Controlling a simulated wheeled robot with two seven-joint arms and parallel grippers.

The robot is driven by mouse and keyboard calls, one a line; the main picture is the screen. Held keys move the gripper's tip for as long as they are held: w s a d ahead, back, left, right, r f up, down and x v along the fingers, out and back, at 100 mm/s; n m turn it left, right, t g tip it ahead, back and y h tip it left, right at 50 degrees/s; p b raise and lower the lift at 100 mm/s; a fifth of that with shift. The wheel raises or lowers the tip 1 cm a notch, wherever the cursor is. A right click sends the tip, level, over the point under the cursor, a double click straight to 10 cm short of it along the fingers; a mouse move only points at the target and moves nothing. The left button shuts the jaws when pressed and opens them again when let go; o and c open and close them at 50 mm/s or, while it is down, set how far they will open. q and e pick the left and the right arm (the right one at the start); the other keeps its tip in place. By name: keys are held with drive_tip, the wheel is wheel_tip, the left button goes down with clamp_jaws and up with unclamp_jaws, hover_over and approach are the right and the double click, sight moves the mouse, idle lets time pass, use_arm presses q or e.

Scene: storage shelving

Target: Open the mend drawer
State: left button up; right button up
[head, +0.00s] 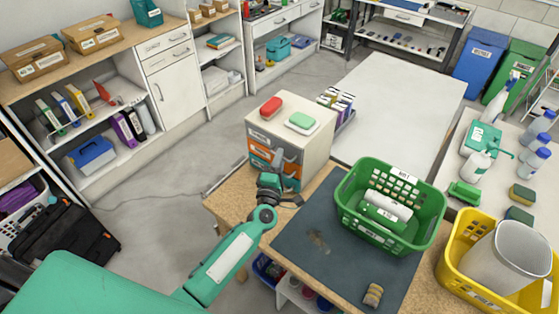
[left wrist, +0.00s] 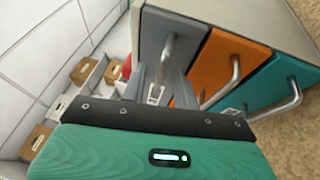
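A small cabinet (head: 316,145) stands at the back of the wooden bench, with a grey, an orange and a teal drawer stacked from top to bottom. In the left wrist view the picture is turned, so the grey drawer (left wrist: 187,28), orange drawer (left wrist: 214,66) and teal drawer (left wrist: 278,84) run left to right. Each has a metal bar handle, and all look shut. The drawer labels are too small to read. My left gripper (left wrist: 163,82) is at the grey drawer's handle (left wrist: 167,48), its fingers apart on either side of it. Grip contact is not clear. My right gripper is out of view.
A green basket (head: 428,232) stands on the dark mat (head: 300,262) to the right. A yellow basket (head: 455,262) is farther right. Floor lies open left of the bench.

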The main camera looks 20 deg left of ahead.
use_arm(q)
clamp_jaws()
drive_tip(key=shift+s, duration=0.15)
drive_tip(key=s+a, duration=0.4)
drive_tip(key=s, duration=0.8)
drive_tip(key=shift+a+p, duration=0.2)
drive_tip(key=shift+p, duration=0.25)
unclamp_jaws()
drive_tip(key=shift+w, duration=0.1)
